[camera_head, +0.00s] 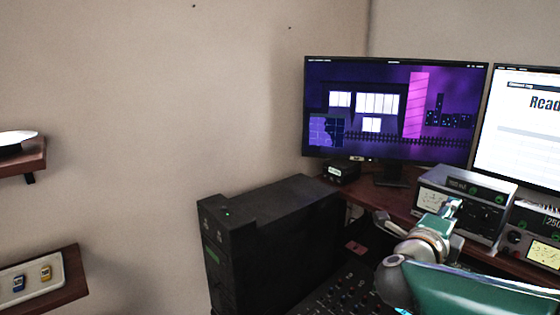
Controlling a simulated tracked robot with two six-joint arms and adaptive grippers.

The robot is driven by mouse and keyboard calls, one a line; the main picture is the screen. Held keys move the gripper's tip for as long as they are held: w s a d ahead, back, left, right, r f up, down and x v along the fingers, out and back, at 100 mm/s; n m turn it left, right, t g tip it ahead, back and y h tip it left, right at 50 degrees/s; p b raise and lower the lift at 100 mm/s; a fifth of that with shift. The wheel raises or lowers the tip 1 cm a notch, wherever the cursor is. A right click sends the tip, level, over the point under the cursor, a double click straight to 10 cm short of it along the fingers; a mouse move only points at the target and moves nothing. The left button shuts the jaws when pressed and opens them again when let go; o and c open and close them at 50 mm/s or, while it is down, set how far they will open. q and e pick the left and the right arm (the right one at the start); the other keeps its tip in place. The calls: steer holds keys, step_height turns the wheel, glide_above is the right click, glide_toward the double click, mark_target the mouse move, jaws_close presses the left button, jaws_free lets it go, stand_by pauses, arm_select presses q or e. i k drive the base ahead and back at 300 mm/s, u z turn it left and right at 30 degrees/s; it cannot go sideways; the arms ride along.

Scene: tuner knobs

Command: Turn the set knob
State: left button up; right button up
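A grey tuner box (482,182) with a lit display, a dial meter and dark knobs stands on the desk at the right. A second similar box (547,221) stands at the right edge, with a display, a pale meter and a dark knob (514,237) on its front. Labels are too small to read, so I cannot tell which knob is the set knob. My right gripper (451,210) is in front of the first box and covers part of its front. Whether it touches a knob, and how far its fingers are apart, is unclear. My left gripper is out of view.
A monitor (385,110) with a purple picture and a white-screened monitor (515,130) stand behind the boxes. A black cabinet (275,240) and a panel of small knobs (345,295) are left of my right arm. Wall shelves (70,285) are at the far left.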

mark_target(460, 223)
steer(key=k, duration=1)
